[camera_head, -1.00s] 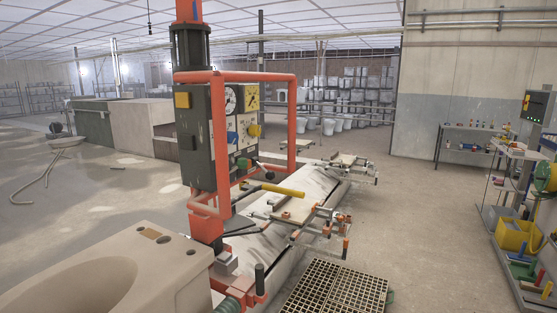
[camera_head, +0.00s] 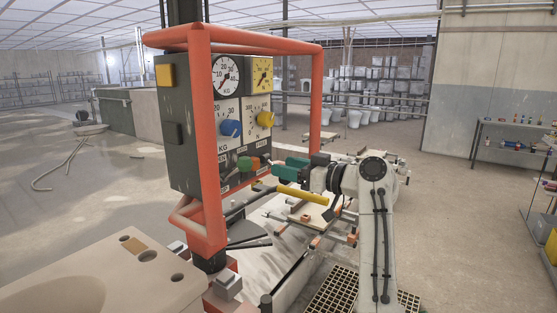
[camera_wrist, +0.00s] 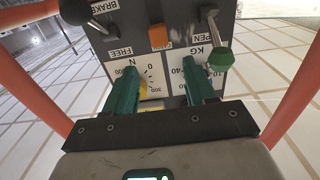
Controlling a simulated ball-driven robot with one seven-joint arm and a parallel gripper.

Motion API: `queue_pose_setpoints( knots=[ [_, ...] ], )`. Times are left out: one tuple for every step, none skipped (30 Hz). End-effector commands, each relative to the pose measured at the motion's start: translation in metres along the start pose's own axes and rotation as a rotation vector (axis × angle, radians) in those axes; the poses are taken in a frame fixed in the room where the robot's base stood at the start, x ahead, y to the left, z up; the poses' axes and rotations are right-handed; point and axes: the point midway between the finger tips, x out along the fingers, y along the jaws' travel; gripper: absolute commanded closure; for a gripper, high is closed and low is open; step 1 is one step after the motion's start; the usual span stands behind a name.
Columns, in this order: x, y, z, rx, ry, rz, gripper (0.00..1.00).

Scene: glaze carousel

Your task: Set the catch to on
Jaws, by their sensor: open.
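The dark control panel (camera_head: 180,120) carries dials, knobs and small levers. Along its lower part are a green-tipped lever (camera_head: 227,171) and an orange knob (camera_head: 254,163). In the wrist view the panel is upside down, with the green tip (camera_wrist: 220,58), the orange knob (camera_wrist: 158,37) and a black ball lever (camera_wrist: 74,10) near the words BRAKE and FREE. My gripper (camera_head: 277,169) has green fingers pointing at the panel. In the wrist view my gripper (camera_wrist: 160,68) is open and empty, its fingers apart and short of the orange knob.
An orange tubular frame (camera_head: 318,100) loops around the panel, close to my gripper. A blue knob (camera_head: 230,128) and a yellow knob (camera_head: 266,119) sit above the levers. A yellow bar (camera_head: 302,196) lies below my gripper. A beige basin form (camera_head: 90,270) stands at front left.

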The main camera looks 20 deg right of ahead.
Motion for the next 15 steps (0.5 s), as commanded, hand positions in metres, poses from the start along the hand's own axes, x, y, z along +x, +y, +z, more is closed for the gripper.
queue_pose_setpoints(
  knots=[
    [0.004,-0.001,-0.003,-0.001,0.004,-0.003,0.45],
    [0.006,-0.001,-0.004,-0.001,0.005,-0.004,0.45],
    [0.010,-0.001,-0.004,0.000,0.004,-0.005,0.45],
    [0.013,-0.001,-0.004,-0.001,0.003,-0.005,0.45],
    [0.017,-0.001,-0.004,-0.001,0.003,-0.005,0.45],
    [0.024,-0.001,-0.004,0.001,0.003,-0.004,0.45],
    [0.029,-0.002,-0.004,0.001,0.002,-0.005,0.45],
    [0.034,-0.001,-0.005,0.001,0.002,-0.005,0.45],
    [0.042,-0.001,-0.005,0.001,0.002,-0.006,0.45],
    [0.048,-0.002,-0.005,0.002,0.002,-0.006,0.45],
    [0.054,-0.002,-0.005,0.001,0.002,-0.005,0.45],
    [0.061,-0.001,-0.005,0.001,0.001,-0.005,0.45],
    [0.066,-0.001,-0.005,0.002,0.002,-0.004,0.45],
    [0.070,-0.001,-0.004,0.001,0.002,-0.004,0.45],
    [0.077,-0.001,-0.004,0.001,0.001,-0.004,0.45]
  ],
)
